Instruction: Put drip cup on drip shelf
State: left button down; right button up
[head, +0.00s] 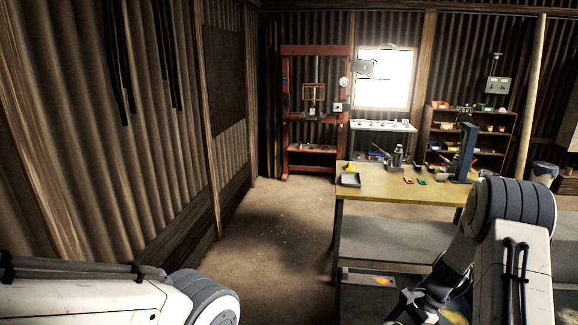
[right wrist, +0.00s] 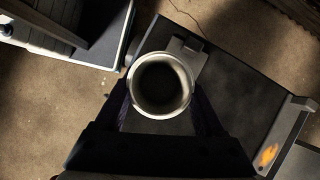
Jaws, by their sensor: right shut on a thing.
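A round cup (right wrist: 160,86) with a pale metallic rim and a dark inside shows from above in the right wrist view; I take it as the drip cup. My right gripper (right wrist: 162,100) has its two dark fingers on either side of the cup and is shut on it. In the head view my right arm reaches down at the lower right, and its gripper is partly cut off by the bottom edge. My left gripper is out of view; only its arm shows at the lower left. I cannot tell which surface is the drip shelf.
A yellow-topped workbench (head: 385,190) with a grey lower shelf (head: 390,242) stands in front. A low board with an orange mark (head: 368,278) is nearer. A red press frame (head: 287,110) and a shelf unit (head: 512,140) stand behind. Floor left of the bench is clear.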

jog(key=a+n+g+h, duration=0.1)
jog(key=a+n, duration=0.2)
jog(key=n, duration=0.1)
jog(key=s+a+f+n+g+h, duration=0.1)
jog(key=a+n+g, duration=0.1)
jog(key=n, duration=0.2)
jog(key=s+a+f+n+g+h, duration=0.1)
jog(key=a+n+h, duration=0.1)
jog(key=a+n, duration=0.1)
jog(key=shift+s+a+f+n+g, duration=0.25)
jog(key=shift+a+n+g, duration=0.15)
jog(key=shift+n, duration=0.4)
jog(key=n+h, duration=0.1)
jog(key=a+n+h, duration=0.1)
jog(key=n, duration=0.1)
jog(key=shift+s+f+n, duration=0.2)
jog(key=shift+n, duration=0.1)
jog(key=shift+a, duration=0.3)
